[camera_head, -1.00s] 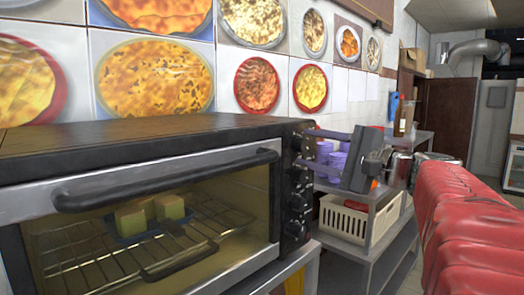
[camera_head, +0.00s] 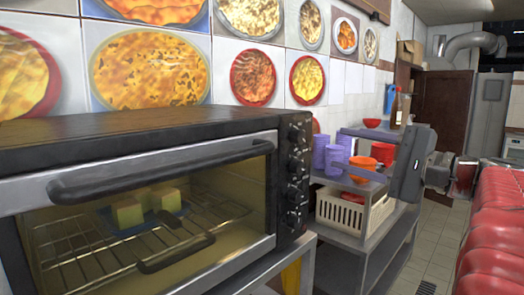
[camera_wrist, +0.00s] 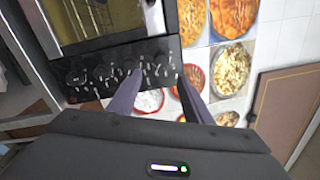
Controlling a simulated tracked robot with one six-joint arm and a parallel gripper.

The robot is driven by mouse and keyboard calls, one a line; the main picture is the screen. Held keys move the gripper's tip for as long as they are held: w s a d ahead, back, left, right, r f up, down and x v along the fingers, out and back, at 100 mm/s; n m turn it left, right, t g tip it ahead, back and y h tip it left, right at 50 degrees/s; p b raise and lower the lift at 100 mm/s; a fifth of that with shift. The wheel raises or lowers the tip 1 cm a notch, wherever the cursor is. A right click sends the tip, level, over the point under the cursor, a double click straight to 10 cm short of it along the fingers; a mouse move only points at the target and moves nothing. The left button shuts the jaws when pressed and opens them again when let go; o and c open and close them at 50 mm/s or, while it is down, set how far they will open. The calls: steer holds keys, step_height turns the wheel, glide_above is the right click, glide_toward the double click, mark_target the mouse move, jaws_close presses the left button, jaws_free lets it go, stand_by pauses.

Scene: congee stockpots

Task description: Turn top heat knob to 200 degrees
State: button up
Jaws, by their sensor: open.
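A black toaster oven (camera_head: 140,190) stands at the left with a column of dark knobs on its right front panel. The top heat knob (camera_head: 295,133) is uppermost. In the wrist view the knobs run in a row, and the top knob (camera_wrist: 165,71) is at the right end. Its pointer setting is too small to read. My gripper (camera_head: 338,148) is open and empty, to the right of the panel and clear of the knobs. In the wrist view my gripper's (camera_wrist: 160,76) two purple-grey fingers frame the top knob's area.
A metal shelf (camera_head: 340,243) with purple cups (camera_head: 333,158), orange bowls (camera_head: 383,153) and a white crate (camera_head: 340,212) stands behind my gripper.

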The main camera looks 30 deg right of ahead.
steer(key=shift+v, duration=1.7)
steer(key=shift+a+f, duration=0.1)
